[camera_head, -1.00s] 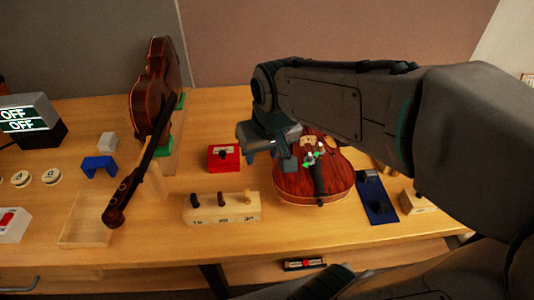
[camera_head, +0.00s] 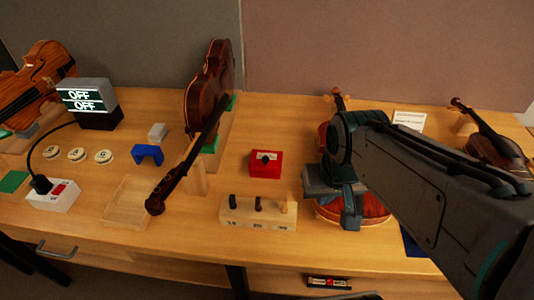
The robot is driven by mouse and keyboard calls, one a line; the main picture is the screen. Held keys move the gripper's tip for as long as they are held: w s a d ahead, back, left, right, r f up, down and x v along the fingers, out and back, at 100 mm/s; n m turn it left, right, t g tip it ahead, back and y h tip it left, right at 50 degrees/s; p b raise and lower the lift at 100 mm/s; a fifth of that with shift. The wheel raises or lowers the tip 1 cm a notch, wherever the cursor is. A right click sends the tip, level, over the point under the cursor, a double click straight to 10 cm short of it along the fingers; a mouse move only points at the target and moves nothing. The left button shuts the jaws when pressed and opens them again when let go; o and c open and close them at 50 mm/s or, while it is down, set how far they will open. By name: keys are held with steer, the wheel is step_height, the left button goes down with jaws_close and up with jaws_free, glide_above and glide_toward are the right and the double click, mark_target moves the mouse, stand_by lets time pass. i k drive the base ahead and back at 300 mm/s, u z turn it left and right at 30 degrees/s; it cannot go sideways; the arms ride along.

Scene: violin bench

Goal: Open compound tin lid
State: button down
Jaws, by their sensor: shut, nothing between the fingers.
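A small red box (camera_head: 265,170) with a pale label and a black knob (camera_head: 265,158) on top sits in the middle of the bench. It looks like the compound tin, and its lid looks shut. My gripper (camera_head: 351,218) is to the right of the red box and nearer the front edge, apart from it. The gripper is shut and empty, pointing down over a reddish-brown violin (camera_head: 370,212). My arm and gripper hide much of that violin.
A wooden block with several pegs (camera_head: 258,222) stands in front of the red box. An upright violin (camera_head: 206,88) and a shallow wooden tray (camera_head: 126,203) are to the left. Another violin (camera_head: 490,150) lies at the right. Bare bench lies around the red box.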

mark_target(263, 161)
steer(key=k, duration=0.5)
steer(key=u, duration=1.8)
steer(key=k, duration=0.8)
steer(key=z, duration=1.55)
steer(key=i, duration=0.45)
steer(key=u, duration=0.05)
